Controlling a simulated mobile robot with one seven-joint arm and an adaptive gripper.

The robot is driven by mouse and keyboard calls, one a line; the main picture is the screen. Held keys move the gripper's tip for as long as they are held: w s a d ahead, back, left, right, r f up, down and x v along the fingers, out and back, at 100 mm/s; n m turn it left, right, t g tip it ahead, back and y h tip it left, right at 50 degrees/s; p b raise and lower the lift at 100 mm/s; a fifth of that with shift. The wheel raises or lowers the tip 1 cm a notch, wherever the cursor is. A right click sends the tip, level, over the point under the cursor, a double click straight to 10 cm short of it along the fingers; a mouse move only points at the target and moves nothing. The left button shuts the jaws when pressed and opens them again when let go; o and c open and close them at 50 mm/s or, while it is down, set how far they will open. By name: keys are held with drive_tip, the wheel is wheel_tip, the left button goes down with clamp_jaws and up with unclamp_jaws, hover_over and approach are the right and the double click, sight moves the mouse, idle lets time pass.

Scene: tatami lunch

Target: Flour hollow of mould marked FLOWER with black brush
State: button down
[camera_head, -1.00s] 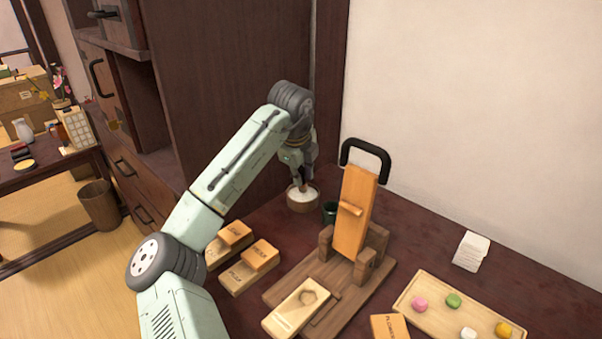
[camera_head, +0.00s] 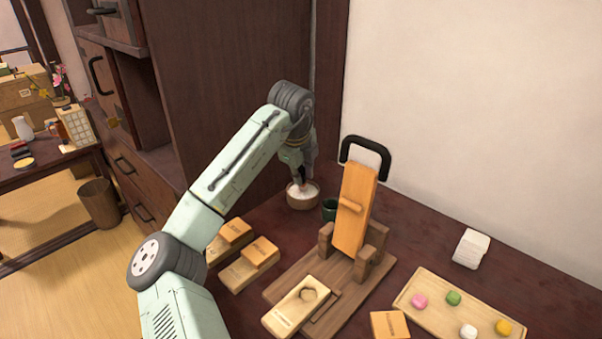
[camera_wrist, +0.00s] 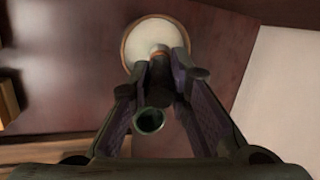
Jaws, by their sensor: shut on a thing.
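My gripper (camera_head: 302,176) is shut on the black brush, above the bowl of flour (camera_head: 291,203) at the back of the table. In the wrist view, the dark handle of the brush (camera_wrist: 160,80) sits between the fingers, and its pale tip is over or in the white flour (camera_wrist: 146,32); contact is hard to tell. A pale wooden mould (camera_head: 284,318) with one round hollow (camera_head: 309,295) lies on the base of the wooden press, well apart from my gripper. The lettering on the mould is too small to read.
The press (camera_head: 356,210) with its black handle stands right of the bowl. A dark green cup (camera_head: 329,210) is between them. Stacked wooden blocks (camera_head: 262,252) lie at left. An orange block (camera_head: 388,325), a tray (camera_head: 432,312) of coloured sweets and a white stack (camera_head: 470,249) are at right.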

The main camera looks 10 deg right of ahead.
wheel_tip(320, 180, up, 7)
drive_tip(key=p, duration=0.6)
drive_tip(key=shift+p, duration=0.35)
drive_tip(key=shift+f, duration=0.1)
